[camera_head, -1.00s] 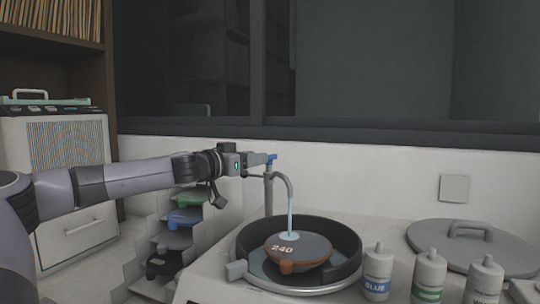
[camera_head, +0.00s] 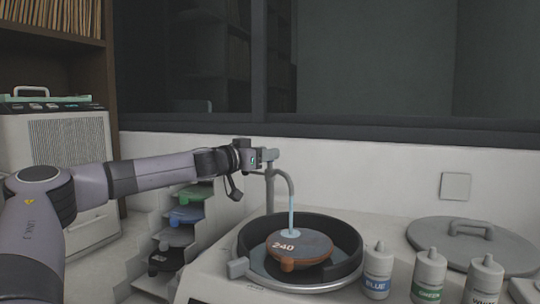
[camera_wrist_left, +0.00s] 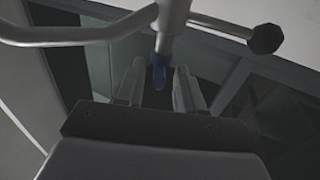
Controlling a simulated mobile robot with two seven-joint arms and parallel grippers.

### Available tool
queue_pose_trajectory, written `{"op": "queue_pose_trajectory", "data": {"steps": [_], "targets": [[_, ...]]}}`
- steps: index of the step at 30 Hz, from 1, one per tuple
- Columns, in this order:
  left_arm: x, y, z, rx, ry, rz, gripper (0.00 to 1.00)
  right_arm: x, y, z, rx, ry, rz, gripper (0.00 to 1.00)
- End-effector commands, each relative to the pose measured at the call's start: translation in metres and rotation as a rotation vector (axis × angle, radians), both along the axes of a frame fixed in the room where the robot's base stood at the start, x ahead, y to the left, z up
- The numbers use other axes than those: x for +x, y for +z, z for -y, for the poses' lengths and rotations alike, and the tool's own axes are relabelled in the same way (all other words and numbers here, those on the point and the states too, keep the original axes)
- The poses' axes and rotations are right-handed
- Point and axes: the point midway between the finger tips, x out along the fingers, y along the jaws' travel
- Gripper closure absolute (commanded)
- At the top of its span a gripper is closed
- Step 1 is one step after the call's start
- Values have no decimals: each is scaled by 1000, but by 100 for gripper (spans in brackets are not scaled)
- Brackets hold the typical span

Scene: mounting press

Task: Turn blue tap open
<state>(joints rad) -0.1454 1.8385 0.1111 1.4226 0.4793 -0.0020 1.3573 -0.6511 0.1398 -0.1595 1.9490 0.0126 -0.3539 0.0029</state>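The grey tap (camera_head: 269,190) stands behind the round basin, its curved spout (camera_head: 285,180) pointing down. A pale blue stream (camera_head: 291,215) runs from the spout onto the disc marked 240. My left gripper (camera_head: 268,155) is at the top of the tap and hides the blue part in the head view. In the left wrist view, the blue tap handle (camera_wrist_left: 159,75) lies between the two fingers of my left gripper (camera_wrist_left: 158,88). The fingers look open, with a gap visible on both sides of it. My right gripper is not in view.
The black basin (camera_head: 350,240) holds the brown disc (camera_head: 312,246). Bottles, including a blue-labelled one (camera_head: 377,272) and a green-labelled one (camera_head: 429,276), stand at front right. A grey lid (camera_head: 450,252) lies behind them. Stepped shelves (camera_head: 180,236) are left of the basin.

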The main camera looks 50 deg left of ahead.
Motion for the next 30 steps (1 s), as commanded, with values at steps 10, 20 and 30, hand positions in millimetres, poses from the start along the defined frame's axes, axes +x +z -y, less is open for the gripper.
{"op": "queue_pose_trajectory", "data": {"steps": [10, 20, 30], "targets": [[15, -2, -1, 0, -2, -2, 63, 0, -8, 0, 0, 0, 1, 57], [19, 0, 0, -2, -4, 0, 63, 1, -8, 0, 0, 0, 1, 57], [18, -1, 0, -2, -4, 0, 100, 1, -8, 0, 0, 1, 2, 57]]}}
